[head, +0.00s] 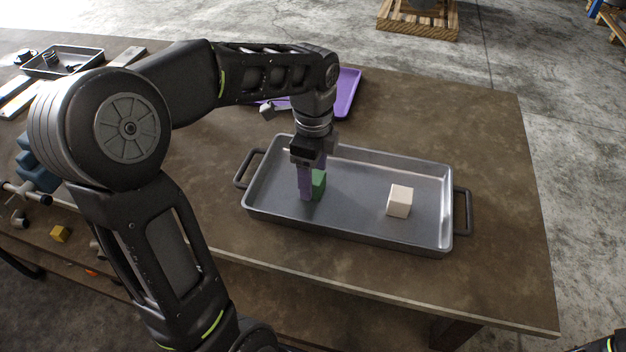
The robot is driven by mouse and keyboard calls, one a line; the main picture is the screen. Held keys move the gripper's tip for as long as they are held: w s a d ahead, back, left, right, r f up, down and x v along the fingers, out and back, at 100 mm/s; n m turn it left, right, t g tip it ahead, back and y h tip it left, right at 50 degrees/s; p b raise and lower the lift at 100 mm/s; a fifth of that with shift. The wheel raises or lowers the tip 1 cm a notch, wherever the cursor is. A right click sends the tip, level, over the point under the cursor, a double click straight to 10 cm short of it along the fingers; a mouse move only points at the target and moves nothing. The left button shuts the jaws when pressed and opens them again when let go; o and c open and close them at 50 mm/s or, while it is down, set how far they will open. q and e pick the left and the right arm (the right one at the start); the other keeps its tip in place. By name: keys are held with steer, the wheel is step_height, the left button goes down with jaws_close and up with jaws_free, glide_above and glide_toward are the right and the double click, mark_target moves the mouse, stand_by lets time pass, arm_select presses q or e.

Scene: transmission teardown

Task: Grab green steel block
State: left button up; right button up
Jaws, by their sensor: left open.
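The green steel block (319,184) sits in the metal tray (350,233), toward its left side. My left gripper (311,184) points down into the tray at the block, with its purple fingers beside it. A finger hides the left part of the block. The left gripper is open; I cannot tell whether a finger touches the block. My right gripper is not in view.
A pale whitish block (400,201) sits in the right part of the same tray. The tray has raised walls and a handle at each end. A purple tray (348,92) lies behind my left arm. The table right of the metal tray is clear.

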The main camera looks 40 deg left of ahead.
arm_select(q)
steer(key=shift+f, duration=0.45)
jaws_close()
stand_by(0.8)
steer(key=shift+r, duration=0.1)
